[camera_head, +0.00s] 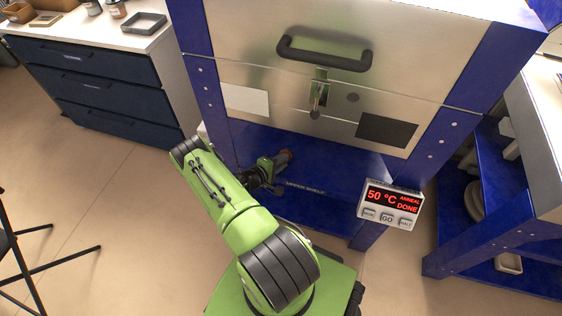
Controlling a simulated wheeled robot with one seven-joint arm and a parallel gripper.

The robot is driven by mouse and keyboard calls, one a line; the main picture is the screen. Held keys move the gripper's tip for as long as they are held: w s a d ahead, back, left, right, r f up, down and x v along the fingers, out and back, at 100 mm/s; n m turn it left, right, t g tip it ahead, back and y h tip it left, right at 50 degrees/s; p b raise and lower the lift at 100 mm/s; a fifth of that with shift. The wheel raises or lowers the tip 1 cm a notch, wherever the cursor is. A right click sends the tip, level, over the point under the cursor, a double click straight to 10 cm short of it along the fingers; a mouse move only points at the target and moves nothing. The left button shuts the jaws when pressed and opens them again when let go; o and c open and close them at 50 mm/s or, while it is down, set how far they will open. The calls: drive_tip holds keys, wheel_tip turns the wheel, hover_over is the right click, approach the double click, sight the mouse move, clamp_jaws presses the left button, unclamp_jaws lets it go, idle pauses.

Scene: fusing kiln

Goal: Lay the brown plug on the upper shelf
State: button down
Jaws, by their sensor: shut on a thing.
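The brown plug (284,156) is a small brown piece at the end of my gripper (276,164), in the middle of the head view. My gripper is shut on it; the fingertips are small and partly hidden. Gripper and plug are at the front of the blue upper shelf (345,165), near its left part. The shelf's front edge carries an "UPPER SHELF" label just right of the gripper. I cannot tell whether the plug touches the shelf.
The steel kiln front with a black handle (325,55) stands above the shelf. A control box (391,206) reading 50 °C, anneal done, hangs at the right. The upper shelf's right part looks bare. A drawer cabinet (95,85) stands left, a blue rack (490,230) right.

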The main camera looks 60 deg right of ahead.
drive_tip(key=c, duration=0.9)
unclamp_jaws()
drive_tip(key=shift+f, duration=0.1)
drive_tip(key=shift+a, duration=0.1)
drive_tip(key=p+v, duration=0.4)
drive_tip(key=v, duration=1.1)
drive_tip(key=shift+a+r+p, duration=0.2)
drive_tip(key=shift+r+p, duration=0.05)
drive_tip(key=shift+p, duration=0.1)
drive_tip(key=shift+w, duration=0.2)
